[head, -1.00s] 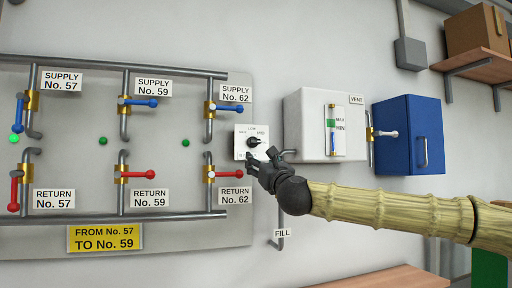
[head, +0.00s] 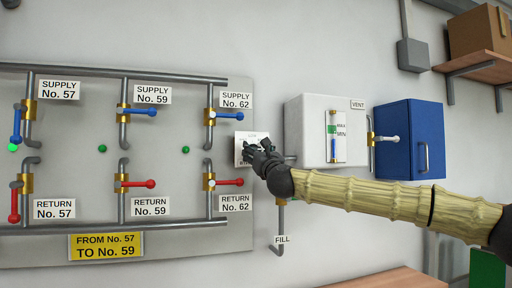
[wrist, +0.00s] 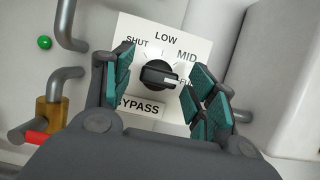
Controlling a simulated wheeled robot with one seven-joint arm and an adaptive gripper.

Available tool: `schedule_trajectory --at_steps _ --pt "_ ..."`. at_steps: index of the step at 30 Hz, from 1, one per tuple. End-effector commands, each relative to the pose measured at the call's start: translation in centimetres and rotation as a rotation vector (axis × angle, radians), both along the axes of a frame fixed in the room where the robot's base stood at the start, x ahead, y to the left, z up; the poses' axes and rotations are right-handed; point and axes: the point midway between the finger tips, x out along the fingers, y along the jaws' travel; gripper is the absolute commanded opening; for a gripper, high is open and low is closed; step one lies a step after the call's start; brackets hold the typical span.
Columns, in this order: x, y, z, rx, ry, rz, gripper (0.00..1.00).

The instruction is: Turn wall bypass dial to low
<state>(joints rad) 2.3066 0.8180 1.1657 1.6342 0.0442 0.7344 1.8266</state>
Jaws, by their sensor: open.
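The bypass dial (wrist: 157,75) is a round black knob with a bar grip and a white mark. The mark points right, towards the partly covered label starting "FU". Its white plate (wrist: 140,30) reads SHUT, LOW and MID, with BYPASS below. My gripper (wrist: 160,85) is open, with teal-padded fingers left and right of the knob in the wrist view. A gap shows between each finger and the knob. In the head view my gripper (head: 256,151) is in front of the plate.
Pipes with the RETURN No. 62 red valve (head: 228,182) and SUPPLY No. 62 blue valve (head: 228,115) stand close left of the dial. A white box (head: 310,130) with a level gauge and a blue box (head: 408,140) project from the wall on the right.

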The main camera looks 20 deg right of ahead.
Motion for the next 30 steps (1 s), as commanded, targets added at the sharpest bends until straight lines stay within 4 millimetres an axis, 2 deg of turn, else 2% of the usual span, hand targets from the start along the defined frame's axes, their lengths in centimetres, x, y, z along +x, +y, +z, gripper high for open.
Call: schedule_trajectory --at_steps 11,18,19,30 --pt "0.38 0.06 0.13 -0.001 0.000 0.001 0.57" --pt "0.37 0.03 0.12 -0.001 0.000 0.001 0.13" --pt "0.37 0.02 0.13 -0.001 0.000 0.001 0.12" --pt "0.35 -0.11 -0.07 -0.055 -0.003 -0.001 0.12"
